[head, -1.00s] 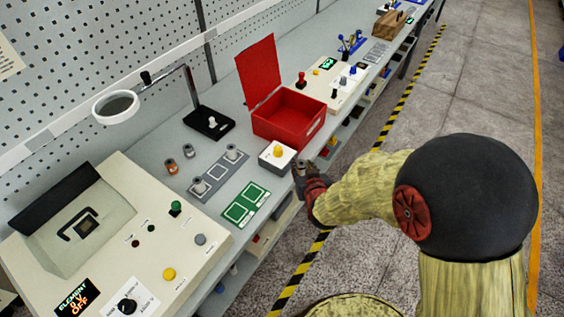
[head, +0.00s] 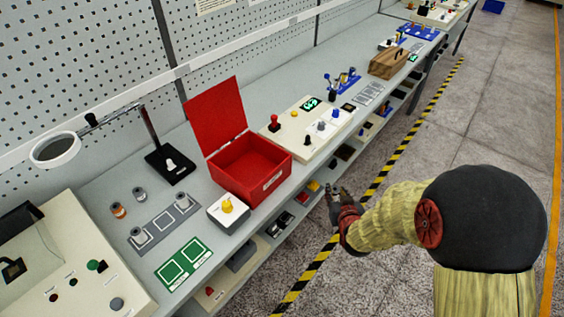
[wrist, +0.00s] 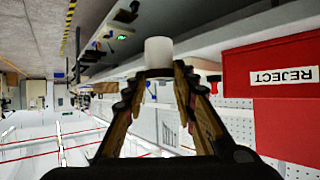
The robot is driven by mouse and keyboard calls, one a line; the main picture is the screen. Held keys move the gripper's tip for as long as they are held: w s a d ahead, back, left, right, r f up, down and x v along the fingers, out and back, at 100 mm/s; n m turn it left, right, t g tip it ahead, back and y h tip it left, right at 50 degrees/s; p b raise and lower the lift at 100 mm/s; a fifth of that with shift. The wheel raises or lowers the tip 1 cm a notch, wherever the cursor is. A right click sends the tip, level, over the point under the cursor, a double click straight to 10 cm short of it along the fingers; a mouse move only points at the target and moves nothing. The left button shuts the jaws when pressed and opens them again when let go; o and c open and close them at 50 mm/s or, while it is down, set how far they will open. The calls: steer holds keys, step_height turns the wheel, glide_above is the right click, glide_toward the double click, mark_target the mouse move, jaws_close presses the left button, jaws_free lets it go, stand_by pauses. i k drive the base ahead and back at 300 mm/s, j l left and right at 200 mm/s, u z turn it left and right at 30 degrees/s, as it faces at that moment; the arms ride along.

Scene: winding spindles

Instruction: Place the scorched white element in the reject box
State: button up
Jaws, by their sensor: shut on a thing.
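The red reject box (head: 262,188) stands on the bench with its lid (head: 216,115) raised. It shows at the right of the wrist view with an upside-down REJECT label (wrist: 284,76). My gripper (head: 335,190) is off the bench's front edge, to the right of the box in the head view. In the wrist view my gripper (wrist: 158,76) is shut on a white cylindrical element (wrist: 158,51) at its fingertips. The element is apart from the box. I cannot make out a clear scorch mark on its visible side.
A grey tray (head: 160,222) with small spools, a green two-square plate (head: 183,262) and a yellow-button box (head: 228,211) lie left of the red box. A cream control panel (head: 312,128) is beyond it. Lower shelves hold several items. The aisle floor is clear.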

mark_target(241, 167)
steer(key=i+l+u, duration=0.1)
steer(key=l, duration=0.35)
steer(key=i+l, duration=0.2)
steer(key=l, duration=0.2)
steer(key=i+l+u, duration=0.15)
steer(key=l, duration=0.3)
steer(key=i+l, duration=0.1)
steer(key=l, duration=0.35)
steer(key=i+l+u, duration=0.15)
steer(key=l, duration=0.3)
steer(key=u, duration=0.8)
steer(key=k+l, duration=0.05)
